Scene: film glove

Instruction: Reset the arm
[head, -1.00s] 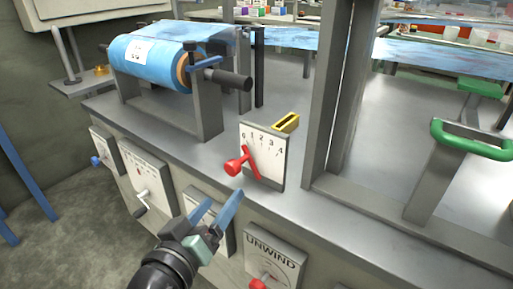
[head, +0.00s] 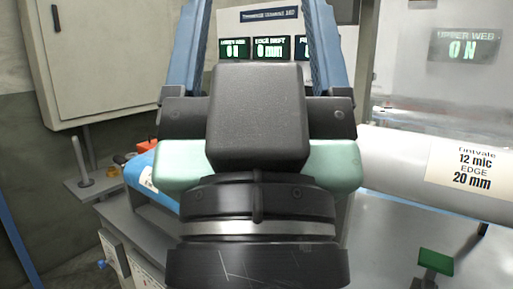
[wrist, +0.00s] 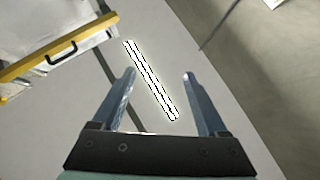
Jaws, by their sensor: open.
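My gripper (head: 252,40) is raised close in front of the head camera and fills the middle of that view. Its two blue fingers point up and stand wide apart, with nothing between them. In the wrist view my gripper (wrist: 158,76) is also open and empty. It faces a plain grey surface with a bright striped light strip (wrist: 150,80), apart from the fingers. The arm hides much of the machine behind it in the head view.
A display panel (head: 272,47) with green readouts is behind the fingers. A grey cabinet (head: 100,60) stands at left, and a labelled film roll (head: 400,165) at right. The wrist view shows a yellow-edged panel (wrist: 60,50) with a black handle.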

